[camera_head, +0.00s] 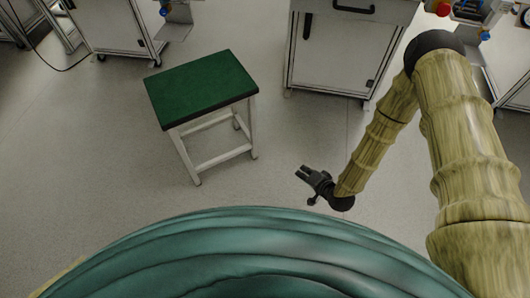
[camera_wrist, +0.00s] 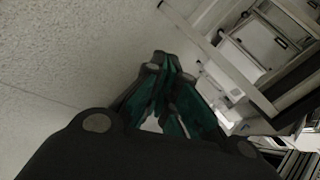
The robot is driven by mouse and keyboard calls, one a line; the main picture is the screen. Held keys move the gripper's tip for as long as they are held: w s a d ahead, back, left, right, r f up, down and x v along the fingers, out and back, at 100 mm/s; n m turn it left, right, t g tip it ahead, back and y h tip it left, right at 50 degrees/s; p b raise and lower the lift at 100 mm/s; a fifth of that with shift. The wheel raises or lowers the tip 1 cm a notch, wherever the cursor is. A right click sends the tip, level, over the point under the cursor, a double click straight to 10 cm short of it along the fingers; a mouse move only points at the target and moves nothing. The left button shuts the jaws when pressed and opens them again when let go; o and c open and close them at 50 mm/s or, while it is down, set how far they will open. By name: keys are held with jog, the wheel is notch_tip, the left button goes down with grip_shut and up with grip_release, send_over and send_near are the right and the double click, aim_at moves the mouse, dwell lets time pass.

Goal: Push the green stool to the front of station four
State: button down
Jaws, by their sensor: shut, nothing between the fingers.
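The green stool (camera_head: 203,88) stands upright on the floor, left of centre in the head view. It has a flat green top and pale legs joined by low rails. My gripper (camera_head: 301,173) is low, to the right of the stool's legs and apart from them. It is shut and empty. In the wrist view my gripper's fingers (camera_wrist: 163,62) are together, with pale stool legs and rails (camera_wrist: 262,92) at the upper right. Which station is number four cannot be told; no label can be read.
A white cabinet (camera_head: 337,62) with a black handle stands behind and right of the stool. Another wheeled cabinet (camera_head: 112,28) stands at the back left, with a black cable on the floor beside it. Open grey floor (camera_head: 80,150) lies left of and in front of the stool.

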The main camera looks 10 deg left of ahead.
jog(key=w+a+f+m+t+y+b, duration=0.3)
jog(key=w+a+f+y+b, duration=0.25)
jog(key=w+f+b, duration=0.8)
jog(key=w+a+b, duration=0.2)
jog(key=a+b, duration=0.2)
jog(key=a, duration=0.2)
jog(key=w+a+r+b, duration=0.1)
jog(key=w+a+b, duration=0.1)
jog(key=a+b, duration=0.3)
jog(key=shift+w+a+r+t, duration=0.25)
jog(key=shift+w+a+t, duration=0.05)
jog(key=shift+a, duration=0.45)
jog(key=shift+y, duration=0.25)
